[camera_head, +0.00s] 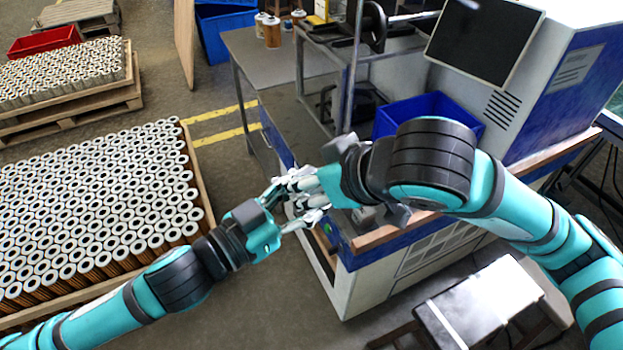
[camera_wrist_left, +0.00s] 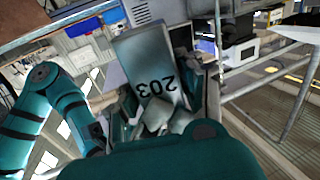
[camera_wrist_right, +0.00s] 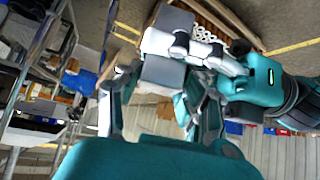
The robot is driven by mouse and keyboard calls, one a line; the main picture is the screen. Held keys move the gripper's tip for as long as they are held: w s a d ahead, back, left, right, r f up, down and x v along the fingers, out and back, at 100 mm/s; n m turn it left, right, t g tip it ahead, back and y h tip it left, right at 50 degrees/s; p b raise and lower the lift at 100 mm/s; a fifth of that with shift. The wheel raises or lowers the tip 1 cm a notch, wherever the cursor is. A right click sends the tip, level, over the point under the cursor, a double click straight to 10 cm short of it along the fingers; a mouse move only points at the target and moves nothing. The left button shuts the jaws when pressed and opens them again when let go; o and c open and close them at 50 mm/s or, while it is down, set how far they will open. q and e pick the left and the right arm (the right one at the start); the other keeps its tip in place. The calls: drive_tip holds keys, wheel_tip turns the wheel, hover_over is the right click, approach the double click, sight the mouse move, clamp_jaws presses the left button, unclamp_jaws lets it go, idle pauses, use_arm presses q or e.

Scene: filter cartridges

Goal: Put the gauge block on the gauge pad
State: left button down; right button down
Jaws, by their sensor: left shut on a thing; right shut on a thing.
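A grey block marked "203" (camera_wrist_left: 150,62), which I take to be the gauge block, is held between both grippers. It also shows in the right wrist view (camera_wrist_right: 162,72), with pale and grey faces. My left gripper (camera_head: 297,198) is shut on it from the left, its pale fingers reaching across the block in the right wrist view. My right gripper (camera_head: 308,183) is shut on the same block from the right. In the head view the fingers hide most of the block. I cannot make out the gauge pad in any view.
A blue-and-white machine with a wooden edge (camera_head: 395,232) stands under and behind my right arm. A blue bin (camera_head: 440,108) sits on it. A pallet of filter cartridges (camera_head: 95,205) lies at left.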

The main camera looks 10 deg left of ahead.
use_arm(q)
drive_tip(key=c, duration=0.7)
unclamp_jaws()
drive_tip(key=shift+c, duration=0.2)
